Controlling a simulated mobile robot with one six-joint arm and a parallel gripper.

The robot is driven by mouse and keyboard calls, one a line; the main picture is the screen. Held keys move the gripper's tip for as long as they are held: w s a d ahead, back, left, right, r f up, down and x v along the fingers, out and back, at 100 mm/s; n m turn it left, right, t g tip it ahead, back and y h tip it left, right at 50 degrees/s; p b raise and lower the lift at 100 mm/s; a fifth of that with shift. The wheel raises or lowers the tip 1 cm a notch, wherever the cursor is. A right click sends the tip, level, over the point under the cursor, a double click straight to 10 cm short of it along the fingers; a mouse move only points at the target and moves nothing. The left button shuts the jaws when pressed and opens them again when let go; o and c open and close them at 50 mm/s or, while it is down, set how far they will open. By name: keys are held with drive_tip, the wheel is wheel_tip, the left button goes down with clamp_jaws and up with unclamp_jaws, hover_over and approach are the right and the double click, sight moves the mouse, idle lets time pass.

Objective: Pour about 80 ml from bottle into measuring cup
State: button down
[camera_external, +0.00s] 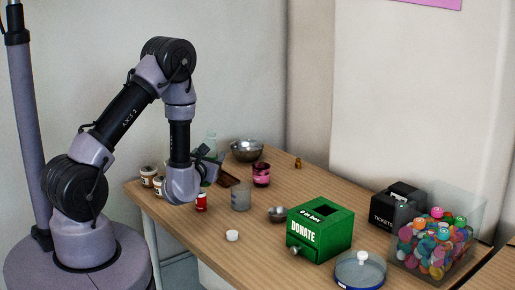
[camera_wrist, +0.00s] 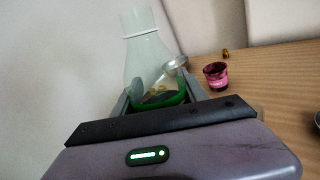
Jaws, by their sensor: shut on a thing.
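A clear, pale bottle (camera_wrist: 146,52) with a white band near its top and green on its lower part stands between the fingers of my gripper (camera_wrist: 160,92) in the wrist view. My gripper is shut on it. In the external view the pale top of the bottle (camera_external: 211,138) shows above my gripper (camera_external: 206,157); the wrist hides much of the rest. The bottle looks about upright. A grey translucent cup (camera_external: 240,197), which looks like the measuring cup, stands on the table to the right of my gripper. Its contents and any marks are too small to tell.
A pink cup (camera_external: 261,174) and metal bowl (camera_external: 246,150) stand behind. A green donation box (camera_external: 322,232) stands right on the wooden table (camera_external: 330,190).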

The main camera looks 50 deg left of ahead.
drive_tip(key=f+m+g+p, duration=0.1)
drive_tip(key=m+p, duration=0.2)
drive_tip(key=f+m+g+p, duration=0.1)
drive_tip(key=m+p, duration=0.2)
drive_tip(key=m, duration=0.1)
drive_tip(key=f+m+g+p, duration=0.1)
drive_tip(key=m+p, duration=0.2)
drive_tip(key=p, duration=0.1)
drive_tip(key=shift+s+a+f+g+y, duration=0.15)
drive_tip(key=shift+s+a+g+y, duration=0.15)
drive_tip(key=shift+s+g, duration=0.1)
idle(0.4)
drive_tip(key=shift+w+d+r+m, duration=0.15)
drive_tip(key=shift+r+m, duration=0.2)
drive_tip(key=shift+m, duration=0.25)
drive_tip(key=shift+f+m+g, duration=0.1)
drive_tip(key=shift+m+g, duration=0.3)
idle(0.9)
drive_tip(key=shift+s+a, duration=0.2)
drive_tip(key=shift+a, duration=0.05)
drive_tip(key=shift+s+a, duration=0.4)
drive_tip(key=shift+s, duration=0.15)
drive_tip(key=shift+s+a+y, duration=0.1)
drive_tip(key=shift+y, duration=0.2)
drive_tip(key=shift+f+m+b, duration=0.1)
drive_tip(key=shift+m+b, duration=0.45)
drive_tip(key=shift+m, duration=0.15)
idle(1.2)
